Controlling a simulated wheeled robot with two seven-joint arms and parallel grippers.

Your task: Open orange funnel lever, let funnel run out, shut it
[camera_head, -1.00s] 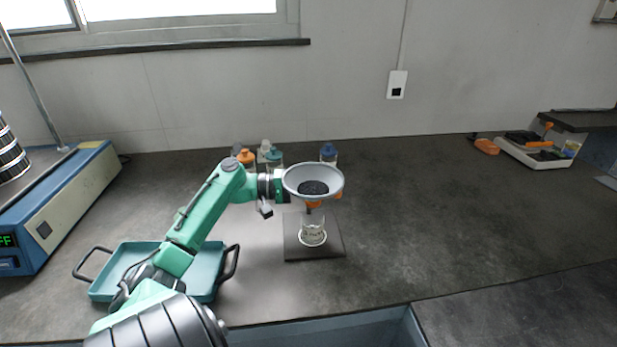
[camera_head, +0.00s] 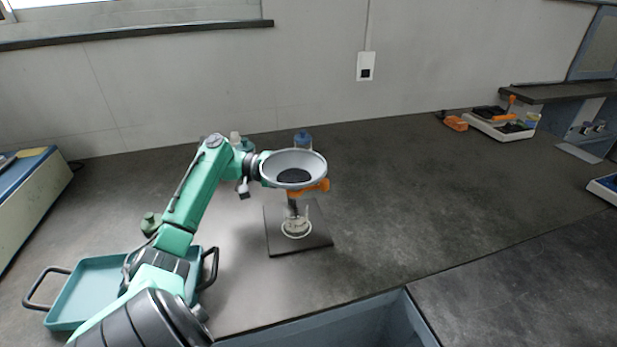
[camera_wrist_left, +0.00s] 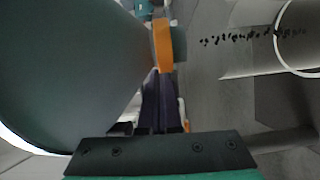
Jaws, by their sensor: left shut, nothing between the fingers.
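The grey funnel (camera_head: 268,170) holds dark grains (camera_head: 293,176) above a glass beaker (camera_head: 297,229) with a pale ring. The orange lever (camera_head: 318,187) sticks out to the right under the funnel. A dark stream hangs below the outlet in the head view, and loose black grains (camera_wrist_left: 250,36) show beside the beaker rim in the wrist view. My left gripper (camera_wrist_left: 158,78) is shut and empty, its fingertips close to the orange lever (camera_wrist_left: 163,45); I cannot tell if they touch. In the head view the funnel hides the fingers. The right gripper is out of view.
The beaker stands on a dark square plate (camera_head: 275,242). Bottles, one blue-capped (camera_head: 303,140), stand behind the funnel. A teal tray (camera_head: 92,285) with black handles lies front left. A white scale (camera_head: 500,128) is at far right; the worktop between is clear.

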